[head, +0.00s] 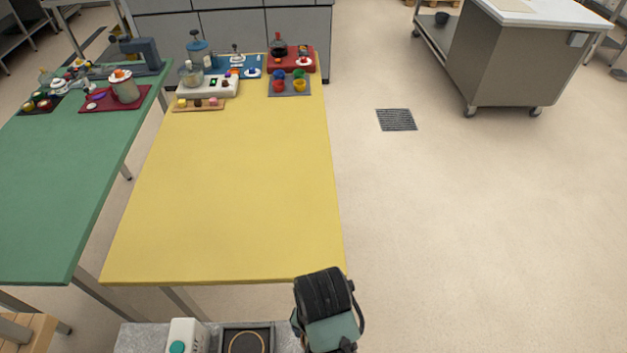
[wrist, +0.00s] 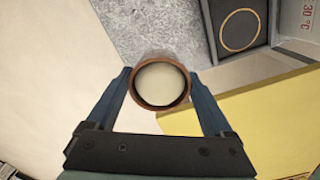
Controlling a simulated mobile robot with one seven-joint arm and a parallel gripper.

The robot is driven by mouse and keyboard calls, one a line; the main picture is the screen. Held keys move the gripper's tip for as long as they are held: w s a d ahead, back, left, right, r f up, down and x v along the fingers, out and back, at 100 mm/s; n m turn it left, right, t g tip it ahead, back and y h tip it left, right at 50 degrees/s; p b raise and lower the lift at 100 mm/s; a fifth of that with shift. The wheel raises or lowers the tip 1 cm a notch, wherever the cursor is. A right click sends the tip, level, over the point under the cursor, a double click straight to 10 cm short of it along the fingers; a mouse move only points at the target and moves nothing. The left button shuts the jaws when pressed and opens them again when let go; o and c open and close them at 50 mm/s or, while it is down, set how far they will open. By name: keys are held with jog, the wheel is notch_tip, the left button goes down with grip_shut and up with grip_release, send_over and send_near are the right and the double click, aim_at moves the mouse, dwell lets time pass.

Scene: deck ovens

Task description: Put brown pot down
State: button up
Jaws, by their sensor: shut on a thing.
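The brown pot (wrist: 160,103) is a round vessel with a brown rim and a pale cream inside, seen from above in the wrist view. My gripper (wrist: 161,80) has its two blue fingers closed on opposite sides of it. The pot is over the edge region of a grey speckled counter (wrist: 150,25); I cannot tell its height above it. In the head view the pot and fingertips are hidden behind my dark arm at the bottom, right of the counter (head: 140,338).
A green table (head: 65,180) stands left.

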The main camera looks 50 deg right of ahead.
notch_tip(320, 180, down, 9)
jog(key=shift+f, duration=0.15)
jog(key=shift+f, duration=0.1)
dwell(0.3)
jog(key=o, duration=1.3)
